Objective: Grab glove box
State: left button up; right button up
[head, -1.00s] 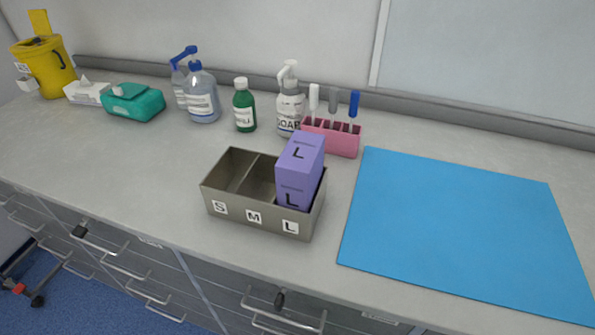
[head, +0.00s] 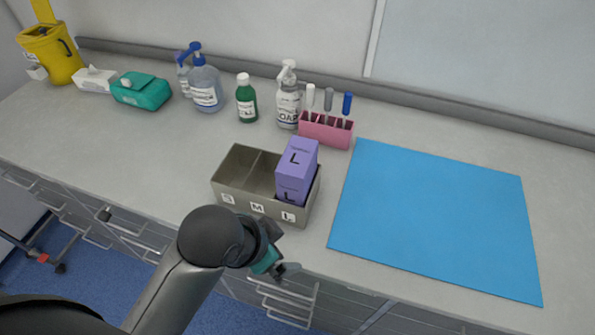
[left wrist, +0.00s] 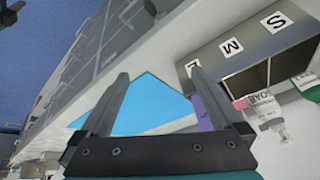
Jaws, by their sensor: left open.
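The purple glove box (head: 297,168), marked L, stands upright in the right compartment, labelled L, of the grey-brown holder (head: 240,197). In the left wrist view a purple strip of the glove box (left wrist: 203,117) shows, partly hidden by a finger, beside the holder (left wrist: 213,58) with its S and M labels. My left gripper (head: 287,268) is in front of the holder, near the counter's front edge, apart from the box. It is open and empty, its fingers (left wrist: 160,76) spread in the left wrist view.
A blue mat (head: 435,220) lies flat to the right. Behind the holder stand a pink rack (head: 326,132) with pens, a soap bottle (head: 288,103), a green bottle (head: 246,102) and clear pump bottles (head: 205,90). Drawer handles line the counter front. The counter left of the holder is clear.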

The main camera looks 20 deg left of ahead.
pick_arm(q)
jog(key=w+d+r+m+h, duration=0.1)
jog(key=w+d+r+m, duration=0.35)
jog(key=m, duration=0.25)
jog(key=m+y, duration=0.3)
jog(key=m, duration=1.9)
send_near(294, 156)
jog(key=shift+r, duration=0.45)
jog(key=shift+a+f, duration=0.1)
jog(key=b+x, duration=0.1)
jog(key=x, duration=0.8)
jog(key=shift+f+b, duration=0.25)
jog(key=shift+b, duration=0.05)
jog(key=x, duration=0.3)
jog(key=d+x, duration=0.1)
jog(key=x, duration=0.1)
jog(key=shift+f+b, duration=0.15)
jog(key=shift+b, duration=0.2)
jog(key=shift+f+p, duration=0.3)
jog(key=shift+p, duration=0.1)
